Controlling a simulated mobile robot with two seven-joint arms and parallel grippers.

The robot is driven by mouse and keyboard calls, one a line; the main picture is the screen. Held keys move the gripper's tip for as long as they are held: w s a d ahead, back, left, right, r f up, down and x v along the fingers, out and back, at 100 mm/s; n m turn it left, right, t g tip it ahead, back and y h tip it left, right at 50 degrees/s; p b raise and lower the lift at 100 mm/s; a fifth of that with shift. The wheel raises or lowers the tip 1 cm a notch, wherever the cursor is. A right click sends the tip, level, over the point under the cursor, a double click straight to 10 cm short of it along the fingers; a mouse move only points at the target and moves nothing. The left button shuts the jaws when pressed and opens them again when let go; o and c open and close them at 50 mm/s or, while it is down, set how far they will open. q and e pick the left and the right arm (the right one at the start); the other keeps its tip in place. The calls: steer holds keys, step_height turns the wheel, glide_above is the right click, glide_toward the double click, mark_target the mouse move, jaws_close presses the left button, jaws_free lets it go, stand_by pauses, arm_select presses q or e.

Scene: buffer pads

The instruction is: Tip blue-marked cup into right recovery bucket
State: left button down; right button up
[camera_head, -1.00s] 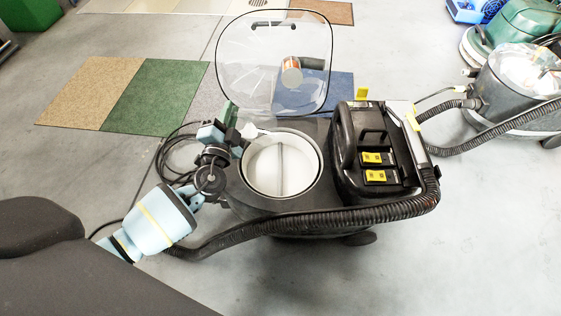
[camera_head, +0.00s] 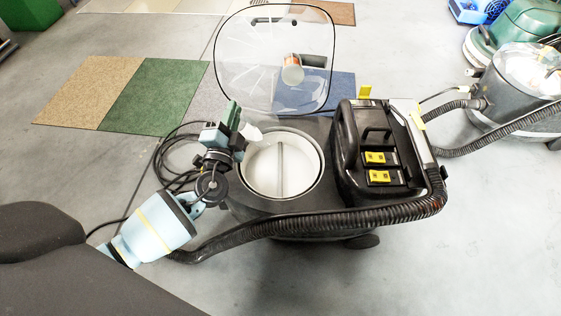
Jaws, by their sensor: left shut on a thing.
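A round white bucket (camera_head: 262,164) sits open in the top of a dark floor-cleaning machine, with a grey divider bar across its middle. My left gripper (camera_head: 238,132) is above the bucket's upper left rim, tilted. It is shut on a small whitish thing (camera_head: 250,133), probably the cup, which reaches over the rim. A dark green piece (camera_head: 233,117) stands at the gripper. No blue mark can be made out, and the fingers partly hide what is held. My right gripper is not in view.
A clear raised lid (camera_head: 265,55) stands behind the bucket. A black housing with yellow switches (camera_head: 376,158) is to the right. A ribbed hose (camera_head: 330,220) curves around the front. A second machine (camera_head: 515,85) stands at the far right.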

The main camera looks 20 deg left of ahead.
mark_target(245, 123)
arm_select(q)
steer(key=shift+s+d+f+m+b, duration=0.15)
steer(key=shift+d+m+b, duration=0.15)
steer(key=shift+d+b, duration=0.25)
steer(key=shift+s+d+m+t+b, duration=0.1)
steer(key=shift+d+m+t+b, duration=0.3)
steer(key=shift+d+b, duration=0.2)
steer(key=shift+d+b, duration=0.15)
steer(key=shift+b, duration=0.2)
steer(key=shift+s+d+m+h+b, duration=0.1)
steer(key=shift+d+m+h+b, duration=0.2)
steer(key=shift+m+b, duration=0.15)
steer(key=shift+d+f+m+t, duration=0.1)
steer(key=shift+d+m+t, duration=0.05)
steer(key=shift+m+t, duration=0.2)
steer(key=shift+s+d, duration=0.1)
steer(key=shift+d, duration=0.05)
